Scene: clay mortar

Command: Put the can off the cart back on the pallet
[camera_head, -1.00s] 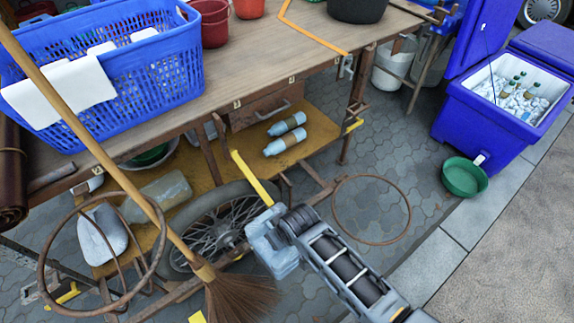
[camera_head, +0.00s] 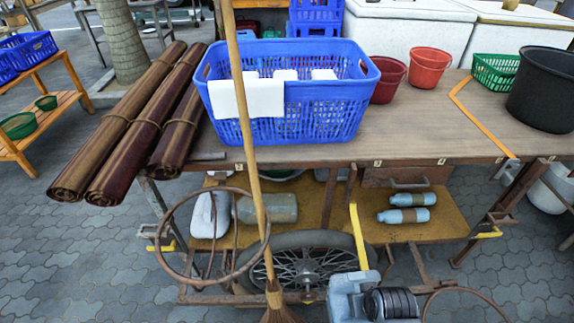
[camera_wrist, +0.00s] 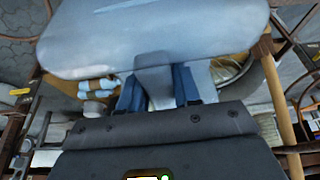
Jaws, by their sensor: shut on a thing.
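A smooth pale grey-blue can (camera_wrist: 150,45) fills the top of the wrist view. My gripper (camera_wrist: 157,84), with two dark blue fingers, is shut on a narrower part of it. The can's far side is hidden. In the head view, the end of my arm is in front of the cart at the bottom, and I cannot clearly tell the can apart there. The cart (camera_head: 430,143) has a wooden top, a yellow-brown lower shelf (camera_head: 350,222) and a spoked wheel (camera_head: 305,268). I cannot make out a pallet in either view.
A broom (camera_head: 255,180) leans against the cart's front beside a rusty ring (camera_head: 160,250). A blue basket (camera_head: 285,125), buckets (camera_head: 430,68) and rolled mats (camera_head: 120,130) lie on top. Two bottles (camera_head: 408,199) lie on the shelf. Paving at left (camera_head: 60,250) is clear.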

